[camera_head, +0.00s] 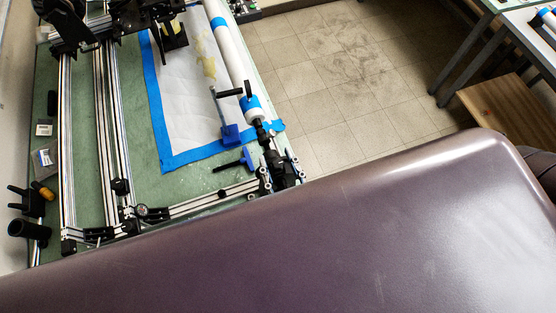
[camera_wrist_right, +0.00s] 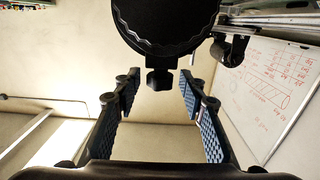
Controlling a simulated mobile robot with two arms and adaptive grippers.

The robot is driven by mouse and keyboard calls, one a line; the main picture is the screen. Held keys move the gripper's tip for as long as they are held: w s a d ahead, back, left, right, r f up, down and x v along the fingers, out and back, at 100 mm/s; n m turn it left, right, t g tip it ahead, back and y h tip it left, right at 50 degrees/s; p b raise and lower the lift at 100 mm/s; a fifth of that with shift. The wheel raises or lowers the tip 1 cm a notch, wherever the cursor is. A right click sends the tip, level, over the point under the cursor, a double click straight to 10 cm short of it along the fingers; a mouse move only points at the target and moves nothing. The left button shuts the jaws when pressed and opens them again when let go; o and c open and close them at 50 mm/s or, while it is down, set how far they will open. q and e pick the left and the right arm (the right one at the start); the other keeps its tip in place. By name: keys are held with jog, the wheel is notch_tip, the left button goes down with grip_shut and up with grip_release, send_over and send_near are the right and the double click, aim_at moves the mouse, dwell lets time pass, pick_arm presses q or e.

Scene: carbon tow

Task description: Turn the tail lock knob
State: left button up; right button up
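My right gripper (camera_wrist_right: 160,77) is open in the right wrist view, with a blue-padded finger on each side and clear space between them. A small black knob-like piece (camera_wrist_right: 160,80) sits between the fingertips, apart from both pads. Above it is a large black round part (camera_wrist_right: 166,22) with a ribbed rim. I cannot tell for sure which is the tail lock knob. In the head view, the white roller (camera_head: 228,45) ends at black fittings (camera_head: 270,145) at the machine's near corner. I cannot make out either gripper clearly there.
A green table (camera_head: 133,100) carries metal rails (camera_head: 104,130) and a white sheet edged with blue tape (camera_head: 156,110). Blue clamps (camera_head: 231,134) stand near the roller's end. Tiled floor (camera_head: 330,80) is clear to the right. A whiteboard (camera_wrist_right: 265,95) hangs on the wall in the wrist view.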

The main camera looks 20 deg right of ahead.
jog(key=s, duration=1.2)
jog(key=shift+d, duration=0.1)
jog(key=s+f+n+g+y+b, duration=0.15)
jog(key=f+g+b, duration=0.25)
jog(key=f, duration=1.5)
jog(key=s+f+n+g+y+b, duration=0.15)
jog(key=f+g+b, duration=0.3)
jog(key=f, duration=1.55)
jog(key=s+d+f+g+h+b, duration=0.1)
jog(key=s+d+f+g+b, duration=0.2)
jog(key=f, duration=0.8)
jog(key=s+d+f+g+h+b, duration=0.2)
jog(key=s+d+f+g, duration=0.3)
jog(key=d+f, duration=0.5)
jog(key=s+f+b, duration=0.1)
jog(key=s, duration=0.1)
jog(key=shift+s+d+m, duration=0.2)
jog(key=shift+s+m, duration=0.2)
